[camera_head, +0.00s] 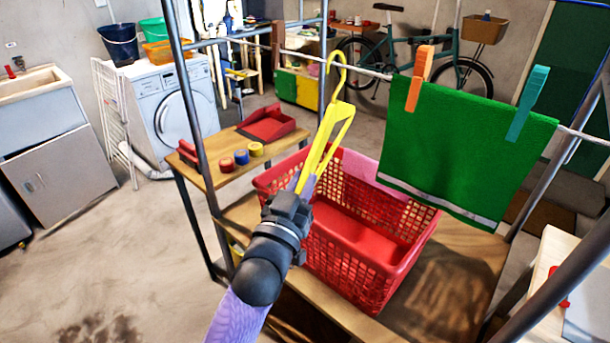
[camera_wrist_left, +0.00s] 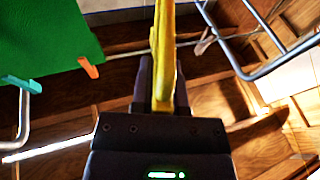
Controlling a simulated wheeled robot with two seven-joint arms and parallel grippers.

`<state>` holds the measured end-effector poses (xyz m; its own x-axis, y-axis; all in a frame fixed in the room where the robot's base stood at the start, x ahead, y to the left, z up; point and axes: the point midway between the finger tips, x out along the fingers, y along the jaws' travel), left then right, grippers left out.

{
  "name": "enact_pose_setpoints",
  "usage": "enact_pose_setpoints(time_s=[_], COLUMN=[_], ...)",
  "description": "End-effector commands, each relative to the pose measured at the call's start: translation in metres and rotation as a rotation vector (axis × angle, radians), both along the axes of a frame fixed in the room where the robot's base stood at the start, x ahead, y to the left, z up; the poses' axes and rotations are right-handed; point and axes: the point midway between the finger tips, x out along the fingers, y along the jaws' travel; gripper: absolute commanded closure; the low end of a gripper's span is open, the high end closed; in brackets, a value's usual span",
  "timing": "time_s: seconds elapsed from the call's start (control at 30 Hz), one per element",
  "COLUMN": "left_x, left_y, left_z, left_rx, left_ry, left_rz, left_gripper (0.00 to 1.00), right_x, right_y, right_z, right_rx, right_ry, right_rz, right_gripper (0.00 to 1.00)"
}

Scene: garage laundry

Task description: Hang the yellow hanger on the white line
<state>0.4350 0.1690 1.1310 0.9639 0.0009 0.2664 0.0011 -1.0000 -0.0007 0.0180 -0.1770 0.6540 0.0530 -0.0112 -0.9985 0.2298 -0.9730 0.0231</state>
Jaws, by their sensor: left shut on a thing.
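The yellow hanger (camera_head: 324,142) is held upright by my left gripper (camera_head: 302,186), which is shut on its lower part. It also shows in the left wrist view (camera_wrist_left: 163,45), rising between the fingers (camera_wrist_left: 162,88). The hanger's hook is at its top, where it overlaps the white line (camera_head: 365,72) in the head view. I cannot tell whether the hook is around the line or only in front of it. A green towel (camera_head: 455,145) hangs on the line to the right, with an orange clothespin (camera_head: 419,78) and a teal clothespin (camera_head: 527,104). My right gripper is not in view.
A red laundry basket (camera_head: 365,270) stands on a wooden shelf (camera_head: 460,270) below the hanger. Grey metal posts (camera_head: 193,110) frame the line. A side shelf at left holds a red dustpan (camera_head: 267,124) and small round items. The line left of the towel is bare.

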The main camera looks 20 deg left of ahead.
Motion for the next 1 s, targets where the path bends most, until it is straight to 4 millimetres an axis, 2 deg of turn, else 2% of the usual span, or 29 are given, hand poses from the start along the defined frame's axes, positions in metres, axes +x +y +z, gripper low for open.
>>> enact_pose_setpoints(time_s=[0.13,0.47,0.5,0.67,0.9,1.0], left_x=[0.0001,0.0002,0.0002,0.0002,-0.0006,-0.0089], left_y=[0.0000,0.0000,0.0000,0.0000,0.0000,0.0001], left_z=[-0.0087,-0.0090,-0.0090,-0.0090,-0.0095,-0.0126], left_rx=[0.000,0.000,0.000,0.000,0.000,-0.001], left_ry=[0.000,-0.001,-0.001,-0.001,0.000,0.003], left_rz=[0.000,0.000,0.000,0.000,0.000,0.001], left_gripper=[1.00,1.00,0.73,0.40,0.40,0.40], right_x=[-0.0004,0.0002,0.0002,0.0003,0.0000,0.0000], right_y=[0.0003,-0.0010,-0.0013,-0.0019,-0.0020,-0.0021], right_z=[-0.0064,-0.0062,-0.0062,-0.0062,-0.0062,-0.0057], right_rx=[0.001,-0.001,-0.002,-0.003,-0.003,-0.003], right_ry=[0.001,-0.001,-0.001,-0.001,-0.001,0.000], right_rz=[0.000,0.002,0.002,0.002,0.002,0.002], right_gripper=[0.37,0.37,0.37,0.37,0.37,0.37])
